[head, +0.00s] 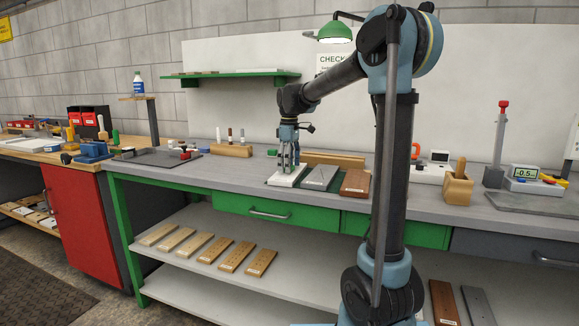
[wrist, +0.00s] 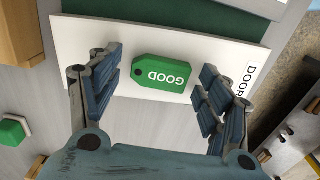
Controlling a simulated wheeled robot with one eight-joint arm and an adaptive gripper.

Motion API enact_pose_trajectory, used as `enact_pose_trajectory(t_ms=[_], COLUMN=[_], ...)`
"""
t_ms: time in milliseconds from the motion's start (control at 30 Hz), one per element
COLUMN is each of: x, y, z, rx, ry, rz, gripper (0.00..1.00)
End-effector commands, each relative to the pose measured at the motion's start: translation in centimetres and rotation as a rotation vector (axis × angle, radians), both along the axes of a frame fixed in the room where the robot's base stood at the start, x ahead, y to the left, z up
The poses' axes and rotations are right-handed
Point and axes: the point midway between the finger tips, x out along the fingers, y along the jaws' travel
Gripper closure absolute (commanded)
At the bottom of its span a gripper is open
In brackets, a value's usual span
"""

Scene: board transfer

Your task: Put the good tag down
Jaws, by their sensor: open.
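The green tag (wrist: 161,77) reads GOOD and lies flat on the white board (wrist: 90,32) in the wrist view. My gripper (wrist: 160,70) is open, with one finger on each side of the tag and a visible gap to both. In the head view my gripper (head: 288,166) points down over the white board (head: 283,180) on the grey bench. The tag cannot be made out there.
A grey-green board (head: 321,177) and a brown board (head: 355,184) lie to the right of the white one. A wooden rail (head: 334,159) stands behind. A wooden holder (head: 458,189) stands farther right.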

Motion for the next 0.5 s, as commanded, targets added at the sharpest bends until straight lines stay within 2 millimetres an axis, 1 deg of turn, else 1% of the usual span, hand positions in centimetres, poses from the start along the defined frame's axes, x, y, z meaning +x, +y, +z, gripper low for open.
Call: enact_pose_trajectory(t_ms=[133, 233, 367, 500], x=[0.0, 0.0, 0.0, 0.0], y=[0.0, 0.0, -0.1, -0.1], z=[0.4, 1.4, 3.5, 6.3], rx=[0.000, 0.000, 0.000, 0.000], ry=[0.000, 0.000, 0.000, 0.000], rz=[0.000, -0.001, -0.001, -0.001], gripper=[0.29, 0.29, 0.29, 0.29])
